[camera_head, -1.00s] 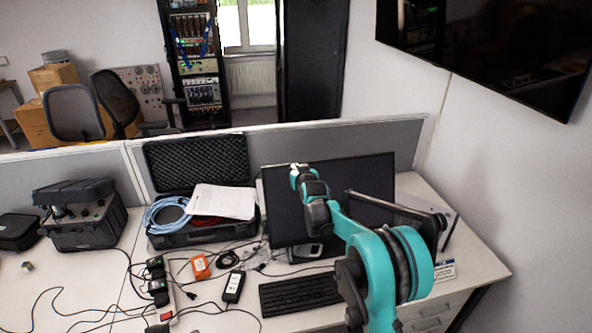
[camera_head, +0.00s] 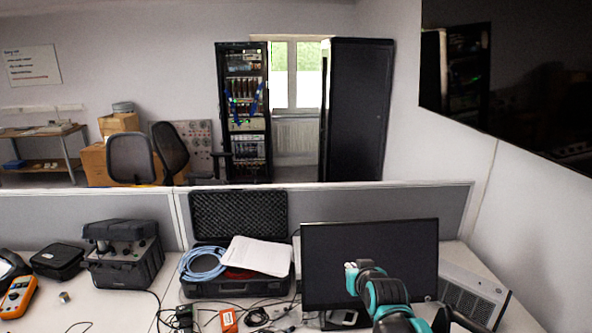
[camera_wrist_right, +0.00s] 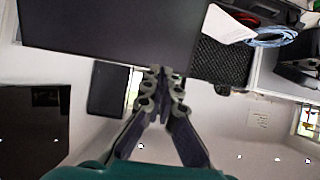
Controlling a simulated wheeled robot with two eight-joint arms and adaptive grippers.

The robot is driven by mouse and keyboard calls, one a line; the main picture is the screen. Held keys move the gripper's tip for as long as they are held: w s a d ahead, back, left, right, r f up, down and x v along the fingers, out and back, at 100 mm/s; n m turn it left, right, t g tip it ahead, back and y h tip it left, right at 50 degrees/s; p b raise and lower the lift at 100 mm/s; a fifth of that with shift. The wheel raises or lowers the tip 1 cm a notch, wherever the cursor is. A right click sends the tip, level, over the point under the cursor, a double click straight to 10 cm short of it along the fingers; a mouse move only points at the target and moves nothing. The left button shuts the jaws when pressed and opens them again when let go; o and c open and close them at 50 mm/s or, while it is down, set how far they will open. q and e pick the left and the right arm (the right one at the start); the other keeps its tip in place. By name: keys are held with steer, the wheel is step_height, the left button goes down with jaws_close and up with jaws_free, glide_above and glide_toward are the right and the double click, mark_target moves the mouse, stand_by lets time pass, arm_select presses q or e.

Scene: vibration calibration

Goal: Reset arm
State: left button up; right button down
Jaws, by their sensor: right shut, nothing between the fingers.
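My right arm comes up from the bottom of the head view, teal and dark grey. Its gripper (camera_head: 352,270) is seen in front of the black monitor (camera_head: 412,240). In the right wrist view the two grey fingers of the right gripper (camera_wrist_right: 163,80) meet at their tips, with nothing between them. That view is upside down, with the monitor (camera_wrist_right: 90,30) at the top. My left gripper is in neither view.
An open black case (camera_head: 238,212) holds a blue cable coil (camera_head: 203,264) and white paper (camera_head: 258,256). Left of it stands a rugged black box (camera_head: 122,256). A grey partition (camera_head: 375,208) runs behind the desk. A wall screen (camera_head: 520,80) hangs at upper right.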

steer(key=s+f+g+b, duration=0.1)
steer(key=s+f, duration=0.4)
steer(key=s, duration=0.4)
steer(key=s+f+g+b, duration=0.2)
steer(key=s+f, duration=0.3)
steer(key=s, duration=0.5)
steer(key=s+d+f+g+b, duration=0.1)
steer(key=s+f, duration=0.4)
steer(key=s, duration=0.5)
steer(key=shift+f+g+b, duration=0.2)
steer(key=shift+g+b, duration=0.3)
steer(key=shift+b, duration=0.2)
